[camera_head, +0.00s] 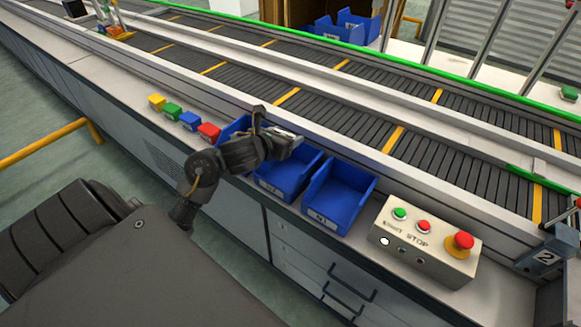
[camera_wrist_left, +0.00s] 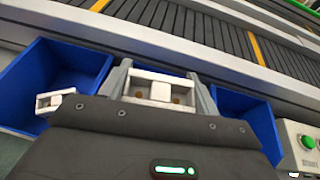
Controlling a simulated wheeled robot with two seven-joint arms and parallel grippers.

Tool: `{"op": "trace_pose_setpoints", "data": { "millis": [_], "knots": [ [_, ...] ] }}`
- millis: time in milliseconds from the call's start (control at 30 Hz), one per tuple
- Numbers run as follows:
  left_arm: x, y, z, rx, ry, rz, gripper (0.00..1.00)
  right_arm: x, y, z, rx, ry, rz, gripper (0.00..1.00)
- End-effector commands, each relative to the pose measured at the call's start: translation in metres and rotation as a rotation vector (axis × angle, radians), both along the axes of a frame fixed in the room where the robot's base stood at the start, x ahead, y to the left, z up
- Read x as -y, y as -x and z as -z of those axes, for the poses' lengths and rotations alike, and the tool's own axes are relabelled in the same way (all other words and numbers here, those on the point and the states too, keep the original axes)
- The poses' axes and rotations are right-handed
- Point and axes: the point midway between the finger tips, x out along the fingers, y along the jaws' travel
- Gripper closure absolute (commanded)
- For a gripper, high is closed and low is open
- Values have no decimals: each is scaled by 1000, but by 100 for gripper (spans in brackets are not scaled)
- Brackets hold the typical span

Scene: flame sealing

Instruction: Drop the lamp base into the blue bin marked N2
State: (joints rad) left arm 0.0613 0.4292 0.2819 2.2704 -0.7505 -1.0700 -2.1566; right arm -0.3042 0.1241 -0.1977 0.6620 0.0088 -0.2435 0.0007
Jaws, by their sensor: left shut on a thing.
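My left gripper (camera_head: 287,138) reaches in from the left above the row of blue bins, over the rear part of the middle bin. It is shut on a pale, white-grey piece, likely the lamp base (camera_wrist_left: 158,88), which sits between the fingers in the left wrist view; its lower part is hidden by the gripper. The middle blue bin (camera_head: 273,188) has a front label that appears to read N2. The gripper covers most of that bin in the left wrist view. My right gripper is not in view.
A right blue bin (camera_head: 335,207) and a partly hidden left blue bin (camera_head: 233,128) flank the middle one. A control box (camera_head: 425,240) with buttons stands to the right. A conveyor (camera_head: 350,110) runs behind.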

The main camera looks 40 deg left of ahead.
Motion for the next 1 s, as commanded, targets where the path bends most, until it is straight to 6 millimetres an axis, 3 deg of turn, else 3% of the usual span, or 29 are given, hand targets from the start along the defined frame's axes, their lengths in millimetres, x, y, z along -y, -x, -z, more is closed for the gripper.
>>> {"op": "trace_pose_setpoints", "data": {
  "millis": [200, 233, 400, 767, 1000],
  "knots": [
    [0, 0, 0, 0, 0, 0, 61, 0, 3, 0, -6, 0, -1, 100],
    [0, 0, 0, 1, 0, 0, 34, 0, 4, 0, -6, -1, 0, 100],
    [0, 0, 0, 1, 0, 0, 13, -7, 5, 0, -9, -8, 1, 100],
    [0, 5, -3, 0, -4, 1, 13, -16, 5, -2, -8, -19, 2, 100],
    [4, 41, -20, -1, -8, 3, 13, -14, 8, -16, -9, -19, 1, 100]
  ]
}}
